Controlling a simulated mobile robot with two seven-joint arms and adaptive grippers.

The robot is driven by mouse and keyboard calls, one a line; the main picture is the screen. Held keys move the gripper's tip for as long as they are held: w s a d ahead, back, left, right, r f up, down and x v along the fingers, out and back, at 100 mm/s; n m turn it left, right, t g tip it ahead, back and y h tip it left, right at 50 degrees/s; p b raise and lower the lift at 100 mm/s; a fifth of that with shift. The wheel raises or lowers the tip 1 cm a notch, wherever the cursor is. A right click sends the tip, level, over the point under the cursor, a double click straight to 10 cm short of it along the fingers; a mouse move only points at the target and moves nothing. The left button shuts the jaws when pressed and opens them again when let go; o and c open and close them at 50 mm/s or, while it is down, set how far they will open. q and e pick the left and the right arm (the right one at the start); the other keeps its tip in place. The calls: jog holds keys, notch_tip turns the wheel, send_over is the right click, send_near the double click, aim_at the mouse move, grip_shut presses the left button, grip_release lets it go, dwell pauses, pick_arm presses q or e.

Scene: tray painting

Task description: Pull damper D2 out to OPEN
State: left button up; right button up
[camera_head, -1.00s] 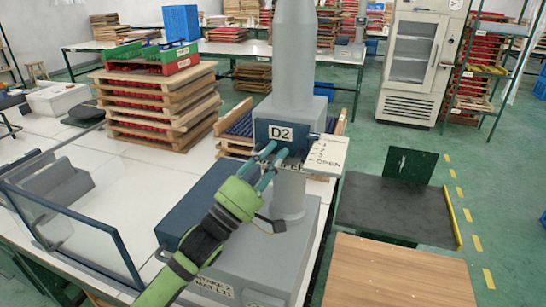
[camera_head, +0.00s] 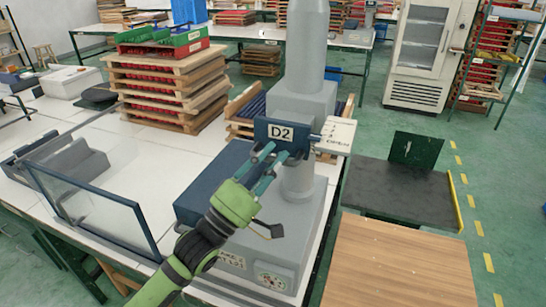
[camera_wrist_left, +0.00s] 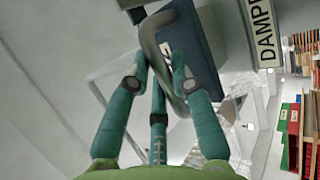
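Damper D2 (camera_head: 281,133) is a blue plate with a white "D2" label in front of the grey column of the machine. My left gripper (camera_head: 268,160) is at the front of this plate. In the left wrist view, the teal fingers close around the damper's grey loop handle (camera_wrist_left: 151,38), with the blue plate (camera_wrist_left: 197,45) behind it. A white scale plate (camera_head: 338,135) sticks out right of the damper; its small lettering is hard to read now. My right gripper is in neither view.
The grey column (camera_head: 306,60) rises behind the damper. A glass-panelled frame (camera_head: 105,205) stands on the white table at left. Stacked wooden trays (camera_head: 165,90) are behind. A wooden-topped table (camera_head: 400,265) and a dark platform (camera_head: 400,200) are at right.

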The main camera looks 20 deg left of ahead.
pick_arm(q)
jog(key=shift+o, duration=0.9)
jog(key=shift+s, duration=0.2)
jog(key=shift+s+a+f, duration=0.2)
jog(key=shift+s+f, duration=0.05)
jog(key=shift+f, duration=0.05)
jog(key=v, duration=1.1)
jog(key=shift+s, duration=0.1)
